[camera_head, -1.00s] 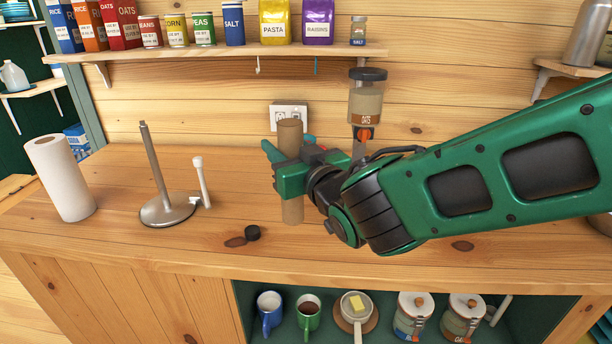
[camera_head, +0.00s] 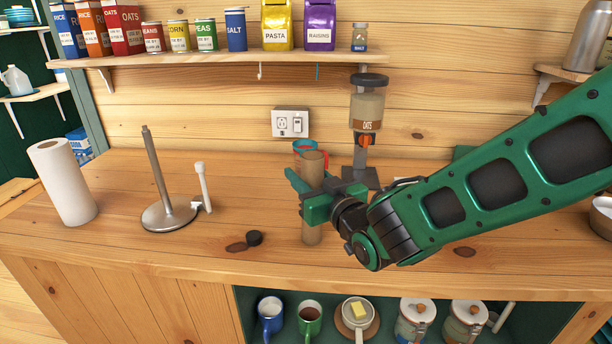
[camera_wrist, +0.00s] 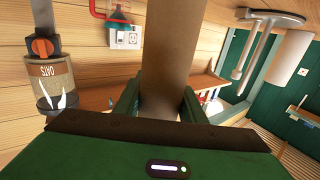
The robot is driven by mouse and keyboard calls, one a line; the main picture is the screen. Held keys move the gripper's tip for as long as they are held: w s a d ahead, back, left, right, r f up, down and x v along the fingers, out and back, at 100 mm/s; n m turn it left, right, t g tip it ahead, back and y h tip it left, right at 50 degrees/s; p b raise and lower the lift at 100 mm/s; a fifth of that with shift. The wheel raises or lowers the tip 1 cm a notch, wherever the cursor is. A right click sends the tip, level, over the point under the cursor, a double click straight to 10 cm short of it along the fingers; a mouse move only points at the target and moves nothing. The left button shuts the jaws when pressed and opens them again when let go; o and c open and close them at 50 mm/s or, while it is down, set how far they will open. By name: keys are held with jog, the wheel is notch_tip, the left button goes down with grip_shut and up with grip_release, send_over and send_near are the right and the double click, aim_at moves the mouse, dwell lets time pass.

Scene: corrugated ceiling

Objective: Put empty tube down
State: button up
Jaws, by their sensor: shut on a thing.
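The empty tube is a plain brown cardboard tube (camera_head: 312,236), held upright at the counter (camera_head: 200,262). My gripper (camera_head: 312,200) is shut around its middle, with the tube's top and lower part showing above and below the fingers. In the wrist view the tube (camera_wrist: 167,50) stands between the two green fingers. The tube's lower end is near or on the counter top; I cannot tell whether it touches.
A metal paper-towel stand (camera_head: 160,185) and a full white roll (camera_head: 62,182) stand at the left. A black cap (camera_head: 254,238) lies on the counter left of the tube. The counter front is clear.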

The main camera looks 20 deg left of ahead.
aim_at(319, 186)
jog(key=shift+f, duration=0.1)
jog(key=o, duration=1)
jog(key=v, duration=0.9)
jog(key=shift+s+d, duration=0.15)
jog(key=shift+d, duration=0.2)
jog(key=shift+v, duration=0.9)
jog(key=shift+d, duration=0.15)
